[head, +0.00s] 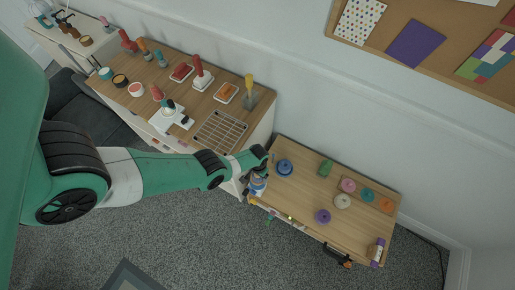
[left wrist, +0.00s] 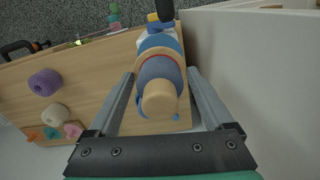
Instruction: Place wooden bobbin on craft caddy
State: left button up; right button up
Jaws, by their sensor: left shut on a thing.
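A wooden bobbin wound with blue thread (left wrist: 160,85) sits between the two fingers of my left gripper, its pale wooden end facing the wrist camera. My left gripper (head: 254,181) is shut on it, above the left end of the right-hand wooden table. In the head view the bobbin (head: 259,185) shows small and partly covered. A round blue object with a raised middle (head: 284,168) stands on that table just right of the gripper; I cannot tell whether it is the craft caddy. In the wrist view the bobbin mostly hides it. My right gripper is not in view.
The right-hand table (head: 300,197) holds purple yarn (head: 323,216), white yarn (head: 342,201), a green item (head: 325,167) and several coloured rounds. A cluttered bench with a wire rack (head: 219,132) stands to the left. The wall runs behind both.

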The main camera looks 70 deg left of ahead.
pick_arm(q)
jog(key=shift+r+p, duration=0.4)
jog(key=shift+r, duration=0.25)
